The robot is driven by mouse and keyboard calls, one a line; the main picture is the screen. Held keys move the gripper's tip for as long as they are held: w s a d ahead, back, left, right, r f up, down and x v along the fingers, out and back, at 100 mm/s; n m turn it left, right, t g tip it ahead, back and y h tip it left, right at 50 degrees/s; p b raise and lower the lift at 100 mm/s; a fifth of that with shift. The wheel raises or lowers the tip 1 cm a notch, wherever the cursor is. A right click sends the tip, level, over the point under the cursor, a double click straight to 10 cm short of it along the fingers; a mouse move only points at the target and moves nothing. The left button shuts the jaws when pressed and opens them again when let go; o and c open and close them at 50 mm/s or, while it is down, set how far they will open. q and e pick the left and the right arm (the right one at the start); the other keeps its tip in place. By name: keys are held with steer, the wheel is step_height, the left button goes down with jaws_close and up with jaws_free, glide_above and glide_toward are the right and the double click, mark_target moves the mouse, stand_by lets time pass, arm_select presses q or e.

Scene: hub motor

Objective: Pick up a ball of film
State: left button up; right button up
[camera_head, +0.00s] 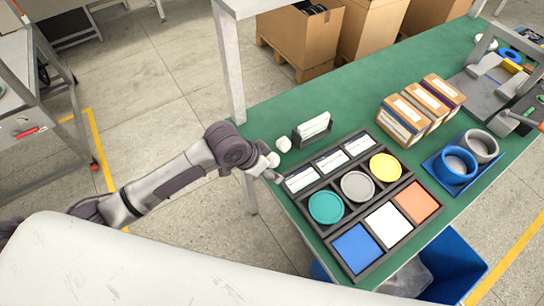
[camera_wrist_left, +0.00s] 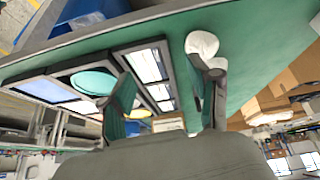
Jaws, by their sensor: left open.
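A white crumpled ball of film (camera_head: 283,144) lies on the green table near its left edge, beside a small card holder. A second pale rounded shape (camera_head: 273,159) shows just in front of it, close to my gripper; I cannot tell whether it is another ball or part of the gripper. My left gripper (camera_head: 270,174) is over the table's left edge, beside the black tray. In the left wrist view its two fingers are spread (camera_wrist_left: 168,88) with nothing between them. White film (camera_wrist_left: 203,44) shows there beyond the right-hand finger's tip, partly hidden by it. My right gripper is out of view.
The black tray (camera_head: 333,236) holds round lids, coloured squares and cards close to my gripper. The card holder (camera_head: 312,130) stands behind. Boxes of cards (camera_head: 422,104) and a blue tray with two cups (camera_head: 455,166) are farther right. Green table is bare behind the holder.

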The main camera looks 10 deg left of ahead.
arm_select(q)
glide_toward(269, 158)
step_height(269, 158, up, 3)
steer(key=p, duration=0.1)
steer(key=shift+m+g+y, duration=0.3)
steer(key=shift+y, duration=0.1)
steer(key=x, duration=0.8)
steer(key=shift+w+d+f+p, duration=0.15)
steer(key=shift+d+f+p, duration=0.05)
steer(key=shift+p, duration=0.2)
steer(key=shift+w+d+f, duration=0.1)
steer(key=shift+f, duration=0.4)
steer(key=p+x, duration=0.1)
steer(key=x, duration=0.2)
steer(key=shift+f, duration=0.3)
steer(key=shift+w+f, duration=0.15)
steer(key=shift+f, duration=0.3)
steer(key=c, duration=0.5)
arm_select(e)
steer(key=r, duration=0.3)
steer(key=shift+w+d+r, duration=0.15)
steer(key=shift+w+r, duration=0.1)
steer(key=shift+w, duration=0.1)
